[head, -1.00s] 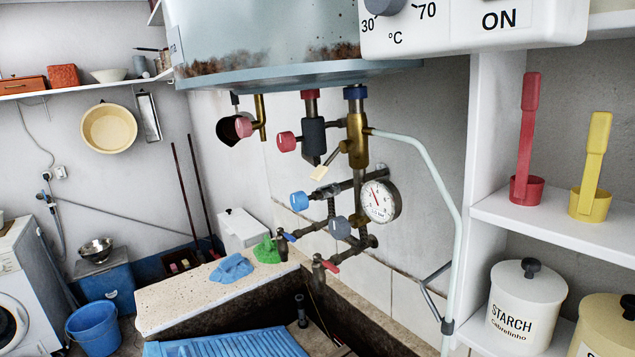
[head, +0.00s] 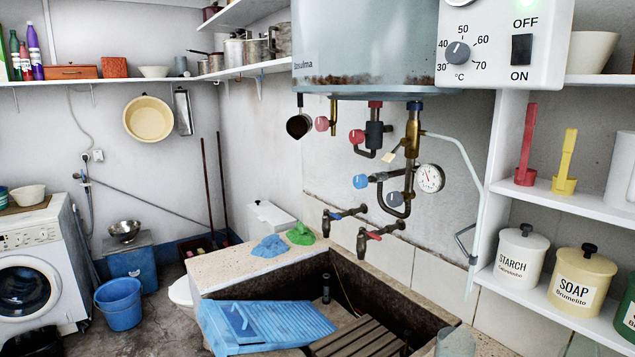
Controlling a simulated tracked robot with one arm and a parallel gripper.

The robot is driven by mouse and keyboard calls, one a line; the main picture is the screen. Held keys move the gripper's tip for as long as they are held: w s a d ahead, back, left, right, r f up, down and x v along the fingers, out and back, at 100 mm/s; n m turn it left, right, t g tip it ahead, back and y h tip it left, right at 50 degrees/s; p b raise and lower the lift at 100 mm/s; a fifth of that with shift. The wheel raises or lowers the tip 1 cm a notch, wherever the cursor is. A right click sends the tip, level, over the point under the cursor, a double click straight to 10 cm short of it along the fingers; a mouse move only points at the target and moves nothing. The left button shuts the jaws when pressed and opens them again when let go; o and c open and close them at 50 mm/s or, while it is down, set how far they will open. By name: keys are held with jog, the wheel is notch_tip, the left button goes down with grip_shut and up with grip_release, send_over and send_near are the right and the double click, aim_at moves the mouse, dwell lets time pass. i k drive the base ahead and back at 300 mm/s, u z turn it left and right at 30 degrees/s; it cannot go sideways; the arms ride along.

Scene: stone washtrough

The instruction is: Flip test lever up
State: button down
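The water heater (head: 362,45) hangs on the wall with pipes and valves beneath it. A brass valve body (head: 412,135) sits under its right side. A thin brass arm slants down and left from this valve, with a small cream tag (head: 389,157) at its end; this looks like the test lever, but it is too small to be sure. A round pressure gauge (head: 430,178) is right of it, and a blue knob (head: 360,181) is lower left. My gripper is not in view.
A pale hose (head: 468,160) runs down right of the valves. Shelves with a red scoop (head: 526,145) and canisters (head: 581,279) stand right. The stone trough (head: 385,275) lies below, holding a blue washboard (head: 265,322). Open air lies before the valves.

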aim_at(389, 157)
jog(key=u, duration=0.2)
jog(key=k, duration=0.45)
jog(key=u, duration=0.45)
jog(key=i, duration=0.85)
jog(key=z, duration=0.45)
jog(key=i, duration=1.3)
jog(key=z, duration=0.9)
